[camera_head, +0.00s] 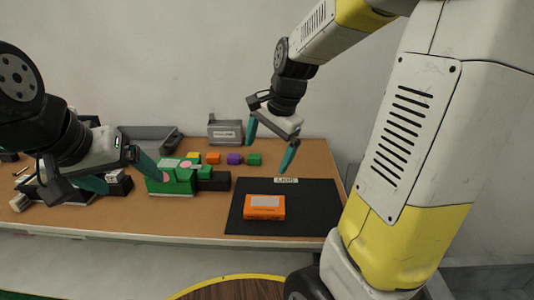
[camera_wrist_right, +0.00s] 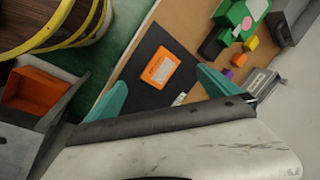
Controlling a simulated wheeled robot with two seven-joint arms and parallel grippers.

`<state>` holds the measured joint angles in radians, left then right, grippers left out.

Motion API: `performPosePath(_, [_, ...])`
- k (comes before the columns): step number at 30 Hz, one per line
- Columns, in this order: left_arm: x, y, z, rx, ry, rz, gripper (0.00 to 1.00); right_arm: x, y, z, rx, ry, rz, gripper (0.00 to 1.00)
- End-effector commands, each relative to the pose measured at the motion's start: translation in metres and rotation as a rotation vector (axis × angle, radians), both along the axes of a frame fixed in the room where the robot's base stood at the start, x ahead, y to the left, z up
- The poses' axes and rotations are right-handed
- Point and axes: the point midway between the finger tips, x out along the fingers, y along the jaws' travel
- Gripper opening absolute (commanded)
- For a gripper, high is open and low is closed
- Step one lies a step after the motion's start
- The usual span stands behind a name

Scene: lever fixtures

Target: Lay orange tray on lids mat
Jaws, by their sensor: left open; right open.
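The orange tray (camera_head: 264,207) lies flat on the black lids mat (camera_head: 315,217), left of the mat's middle in the head view. A small white label (camera_head: 286,181) sits at the mat's far edge. In the right wrist view the orange tray (camera_wrist_right: 159,67) also lies on the dark mat (camera_wrist_right: 150,43). My right gripper (camera_head: 269,148) is open and empty, above and behind the mat, apart from the tray. My left gripper (camera_head: 127,178) is open at the left of the table, near the green block fixture, with no tray in it.
A green block fixture (camera_head: 172,183) with pink spots stands left of the mat, black blocks (camera_head: 215,181) beside it. Small orange (camera_head: 213,158), purple (camera_head: 234,159) and green (camera_head: 254,160) cubes lie behind. A grey bin (camera_head: 226,133) stands at the back. A round wooden top (camera_head: 235,289) is in front.

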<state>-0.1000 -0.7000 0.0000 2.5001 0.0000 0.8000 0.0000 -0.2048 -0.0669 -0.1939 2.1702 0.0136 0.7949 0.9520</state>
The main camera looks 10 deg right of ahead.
Motion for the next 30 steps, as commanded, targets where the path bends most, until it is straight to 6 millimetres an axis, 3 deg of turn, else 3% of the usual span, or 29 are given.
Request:
performPosePath(1, [0.0, 0.0, 0.0, 0.0, 0.0, 0.0, 0.88, -0.019, 0.0, 0.017, -0.015, -0.064, 0.103, 1.0])
performPosePath(6, [0.0, 0.0, 0.0, 0.0, 0.0, 0.0, 0.88, -0.078, 0.005, 0.05, -0.135, -0.262, 0.482, 1.0])
performPosePath(12, [0.0, 0.0, 0.0, 0.0, 0.0, 0.0, 0.88, -0.126, 0.007, 0.062, -0.301, -0.415, 0.796, 1.0])
performPosePath(18, [0.0, 0.0, 0.0, 0.0, 0.0, 0.0, 0.88, -0.142, 0.008, 0.063, -0.374, -0.459, 0.91, 1.0])
performPosePath(30, [0.0, 0.0, 0.0, 0.0, 0.0, 0.0, 0.88, -0.142, 0.008, 0.063, -0.376, -0.461, 0.914, 1.0])
